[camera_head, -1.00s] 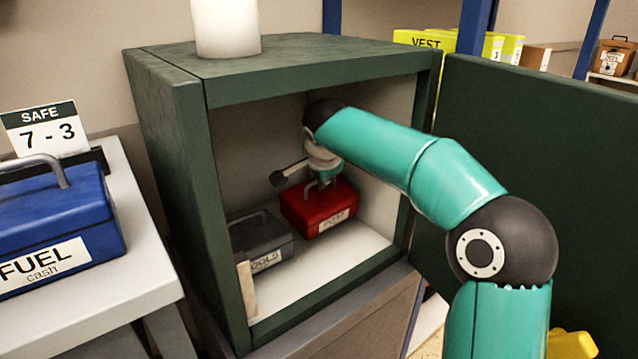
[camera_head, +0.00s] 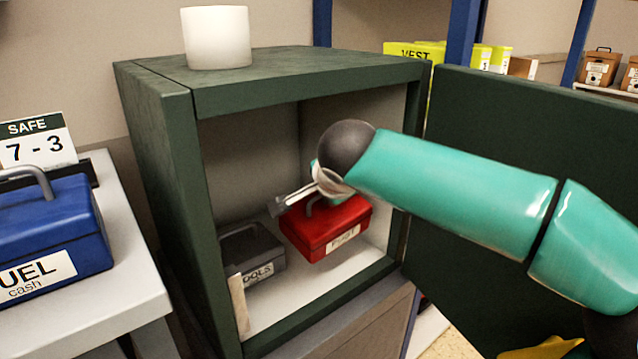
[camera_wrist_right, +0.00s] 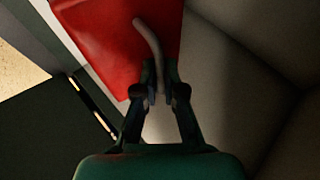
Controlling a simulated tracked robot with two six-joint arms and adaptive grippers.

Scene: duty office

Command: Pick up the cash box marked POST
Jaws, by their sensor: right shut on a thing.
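The red cash box (camera_head: 322,232) labelled POST is inside the open green safe, right of the grey TOOLS box (camera_head: 262,262). Its lid and grey handle (camera_wrist_right: 148,40) fill the upper part of the right wrist view. My right gripper (camera_wrist_right: 157,85) is shut on that handle. In the head view my right arm reaches into the safe from the right, and its wrist hides most of the gripper above the box. Whether the box's underside touches the safe floor I cannot tell. My left gripper is not in view.
The green safe (camera_head: 160,150) has its door (camera_head: 510,150) swung open to the right. A white cylinder (camera_head: 216,38) stands on top. At left, a blue FUEL box (camera_head: 55,235) and a SAFE 7-3 sign (camera_head: 35,140) stand on a pale table (camera_head: 135,270).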

